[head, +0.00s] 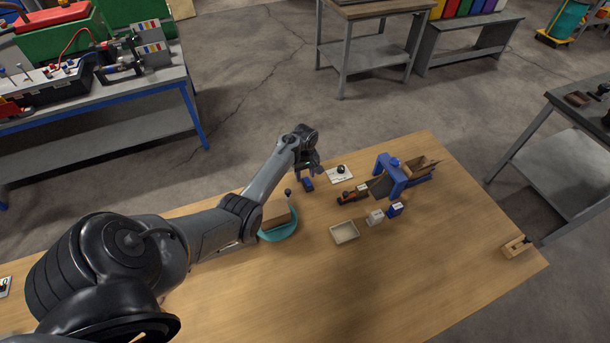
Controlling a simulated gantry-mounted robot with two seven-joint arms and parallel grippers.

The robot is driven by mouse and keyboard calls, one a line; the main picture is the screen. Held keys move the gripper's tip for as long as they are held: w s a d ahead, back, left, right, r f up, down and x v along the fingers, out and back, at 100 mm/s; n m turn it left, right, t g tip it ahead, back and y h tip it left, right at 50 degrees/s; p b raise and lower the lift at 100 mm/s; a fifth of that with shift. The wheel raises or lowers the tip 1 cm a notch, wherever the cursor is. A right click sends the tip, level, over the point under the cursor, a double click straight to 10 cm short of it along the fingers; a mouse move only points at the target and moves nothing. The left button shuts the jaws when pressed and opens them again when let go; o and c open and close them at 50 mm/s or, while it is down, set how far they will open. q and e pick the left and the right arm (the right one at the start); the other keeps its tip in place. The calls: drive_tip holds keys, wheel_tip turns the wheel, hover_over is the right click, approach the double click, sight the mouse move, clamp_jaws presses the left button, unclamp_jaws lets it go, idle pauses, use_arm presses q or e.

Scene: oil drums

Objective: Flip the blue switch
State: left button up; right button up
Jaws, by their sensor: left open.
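A small blue block (307,186), which may be the blue switch, stands on the wooden table (400,285) directly below my left gripper. My left gripper (308,173) is open and points down, its fingertips close above or around this block. I cannot tell whether they touch it. Another small blue block (396,209) stands further right beside a white one (376,217). Which of the two is the switch is too small to tell. My right gripper is not in view.
A white plate with a black knob (341,174) lies just right of my gripper. A shallow beige tray (344,232) and a blue vise-like frame (390,176) stand nearby. The table's front right is mostly clear.

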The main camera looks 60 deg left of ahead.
use_arm(q)
drive_tip(key=shift+f, duration=0.25)
clamp_jaws()
